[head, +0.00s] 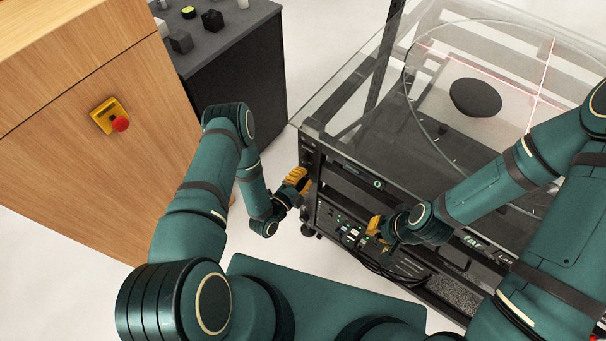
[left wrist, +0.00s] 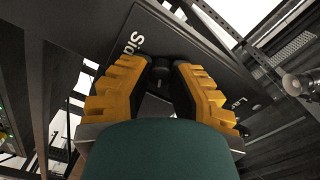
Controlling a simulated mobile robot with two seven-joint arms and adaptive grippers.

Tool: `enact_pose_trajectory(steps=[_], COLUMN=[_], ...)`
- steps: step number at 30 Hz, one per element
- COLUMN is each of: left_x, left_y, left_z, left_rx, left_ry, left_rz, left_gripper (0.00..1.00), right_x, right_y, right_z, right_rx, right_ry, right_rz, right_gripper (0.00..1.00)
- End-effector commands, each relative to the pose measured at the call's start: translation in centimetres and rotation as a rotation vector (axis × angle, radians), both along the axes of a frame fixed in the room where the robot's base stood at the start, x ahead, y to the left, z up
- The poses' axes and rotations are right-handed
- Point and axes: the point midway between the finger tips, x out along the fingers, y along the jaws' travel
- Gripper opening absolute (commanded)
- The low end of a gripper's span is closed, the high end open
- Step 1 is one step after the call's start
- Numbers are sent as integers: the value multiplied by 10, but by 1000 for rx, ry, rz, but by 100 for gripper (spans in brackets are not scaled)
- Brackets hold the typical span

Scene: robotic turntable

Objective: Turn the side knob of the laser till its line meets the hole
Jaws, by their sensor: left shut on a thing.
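My left gripper (head: 297,181) is at the front left corner of the turntable's rack. In the left wrist view its yellow fingers are shut on a small dark knob (left wrist: 161,72) beside a white label that begins "Sid". In the head view the gripper hides this knob. Two red laser lines (head: 537,95) cross on the glass turntable (head: 425,130). A dark oval (head: 475,98) lies left of the crossing, apart from both lines. I cannot make out the hole. My right gripper (head: 375,226) is in front of the rack's lower panel; its finger gap is not clear.
The black rack (head: 345,185) has a glass top and a panel with switches and cables (head: 350,237). A wooden cabinet (head: 70,150) with a red emergency button (head: 120,124) stands at left. A dark console (head: 235,50) stands behind it. Pale floor shows between console and rack.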

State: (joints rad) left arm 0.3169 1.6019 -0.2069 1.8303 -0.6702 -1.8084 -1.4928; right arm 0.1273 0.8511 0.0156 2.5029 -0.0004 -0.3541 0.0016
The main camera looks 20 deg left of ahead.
Motion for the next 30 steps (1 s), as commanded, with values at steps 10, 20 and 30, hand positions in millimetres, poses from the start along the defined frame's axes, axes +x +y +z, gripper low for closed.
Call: enact_pose_trajectory(steps=[10,20,30], left_x=[1,1,1], left_y=[-2,-2,-1], left_z=[1,0,-1], left_rx=[294,484,556], left_ry=[-110,-180,-205], left_rz=[-3,-2,-2], left_gripper=[0,0,0], right_x=[-2,-3,-4], right_y=[0,0,1], right_z=[12,18,20], right_rx=[1,1,1], right_ry=[6,9,10], right_rz=[1,2,3], right_gripper=[0,0,0])
